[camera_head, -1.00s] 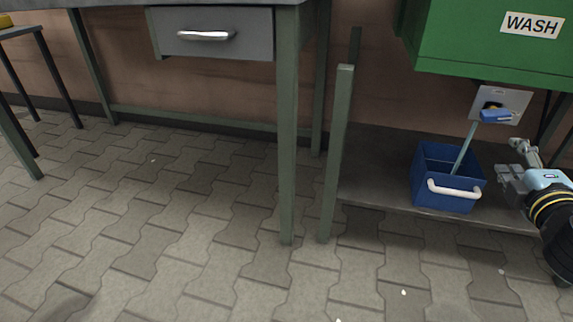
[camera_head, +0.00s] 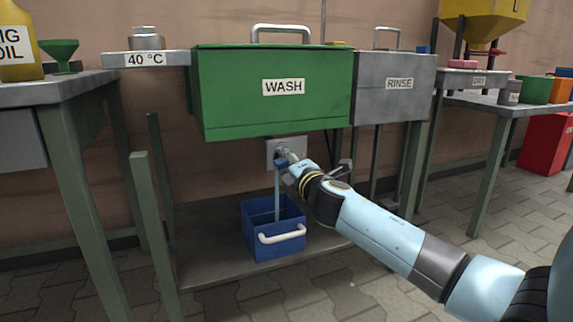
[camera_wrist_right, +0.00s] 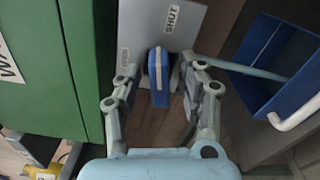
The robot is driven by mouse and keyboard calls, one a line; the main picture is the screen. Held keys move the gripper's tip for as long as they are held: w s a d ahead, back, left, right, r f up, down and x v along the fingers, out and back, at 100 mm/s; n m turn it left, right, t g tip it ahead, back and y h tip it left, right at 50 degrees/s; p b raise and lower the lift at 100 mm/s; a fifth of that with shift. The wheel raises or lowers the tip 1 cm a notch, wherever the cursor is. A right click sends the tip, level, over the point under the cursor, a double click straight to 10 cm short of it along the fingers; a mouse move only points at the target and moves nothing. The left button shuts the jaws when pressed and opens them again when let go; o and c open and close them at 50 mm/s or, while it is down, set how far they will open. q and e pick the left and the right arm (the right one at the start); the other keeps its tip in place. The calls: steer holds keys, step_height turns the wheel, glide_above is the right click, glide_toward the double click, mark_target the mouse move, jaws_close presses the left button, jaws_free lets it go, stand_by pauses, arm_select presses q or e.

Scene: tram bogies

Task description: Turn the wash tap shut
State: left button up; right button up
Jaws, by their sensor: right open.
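The wash tap has a blue lever (camera_wrist_right: 158,78) on a grey plate (camera_wrist_right: 190,22) that bears a SHUT label and a second label I cannot read clearly. In the head view the plate (camera_head: 272,146) hangs below the green WASH tank (camera_head: 240,105). A pale blue stream (camera_head: 277,195) runs from the tap down into a blue bucket (camera_head: 259,247). My right gripper (camera_head: 284,158) is at the tap and partly covers it. In the wrist view my right gripper (camera_wrist_right: 157,84) is open, one finger on each side of the lever. Contact is unclear. My left gripper is out of view.
The bucket, with its white handle (camera_head: 282,237), stands on a low shelf (camera_head: 205,268) under the tap. The grey RINSE tank (camera_head: 392,100) is right of the wash tank. A green post (camera_head: 152,230) stands left of the bucket.

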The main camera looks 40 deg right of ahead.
jaws_close()
steer(key=shift+f+m, duration=0.15)
steer(key=shift+m, duration=0.25)
steer(key=shift+m+b, duration=0.4)
steer(key=shift+m, duration=0.9)
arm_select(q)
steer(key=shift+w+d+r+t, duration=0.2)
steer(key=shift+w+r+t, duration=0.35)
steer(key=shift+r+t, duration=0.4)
arm_select(e)
jaws_free()
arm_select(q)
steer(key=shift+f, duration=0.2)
arm_select(e)
steer(key=shift+s, duration=0.15)
steer(key=v, duration=1.1)
steer(key=shift+s+a, duration=0.2)
steer(key=shift+s, duration=0.2)
